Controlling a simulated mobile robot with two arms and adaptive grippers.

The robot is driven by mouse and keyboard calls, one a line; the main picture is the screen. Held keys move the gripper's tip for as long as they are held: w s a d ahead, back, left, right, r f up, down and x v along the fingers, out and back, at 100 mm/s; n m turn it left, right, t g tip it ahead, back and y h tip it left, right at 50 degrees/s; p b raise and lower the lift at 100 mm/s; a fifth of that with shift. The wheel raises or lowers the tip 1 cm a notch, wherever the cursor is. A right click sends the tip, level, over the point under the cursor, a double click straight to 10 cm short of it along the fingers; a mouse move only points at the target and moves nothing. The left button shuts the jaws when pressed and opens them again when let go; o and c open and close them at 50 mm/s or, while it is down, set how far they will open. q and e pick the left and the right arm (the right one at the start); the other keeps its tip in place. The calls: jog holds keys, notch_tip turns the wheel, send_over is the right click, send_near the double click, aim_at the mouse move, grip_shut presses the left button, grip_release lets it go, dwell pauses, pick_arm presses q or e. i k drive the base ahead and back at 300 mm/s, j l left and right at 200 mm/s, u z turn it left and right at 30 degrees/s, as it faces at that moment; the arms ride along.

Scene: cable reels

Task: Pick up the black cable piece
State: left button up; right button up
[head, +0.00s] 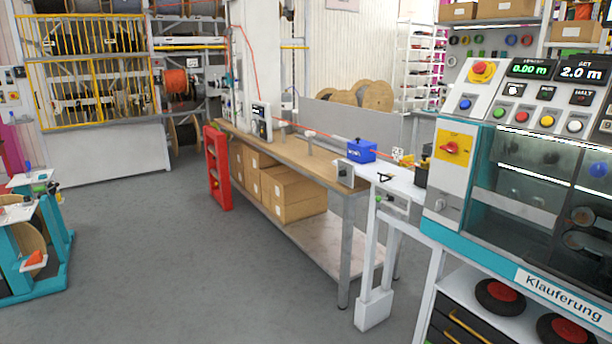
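A small black piece (386,177), possibly the black cable piece, lies on the white top (402,186) at the right end of the long workbench. It is too small to be sure what it is. Neither of my grippers is in view.
The wooden workbench (318,164) carries a blue box (361,151) and a red cable line. Cardboard boxes (290,195) sit on its lower shelf. Grey floor (180,260) in front is clear.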

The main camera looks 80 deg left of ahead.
aim_at(389, 178)
jog(key=u, duration=2.05)
jog(key=i+j+z, duration=0.2)
jog(key=z, duration=0.25)
jog(key=i+j+z, duration=0.2)
jog(key=z, duration=0.2)
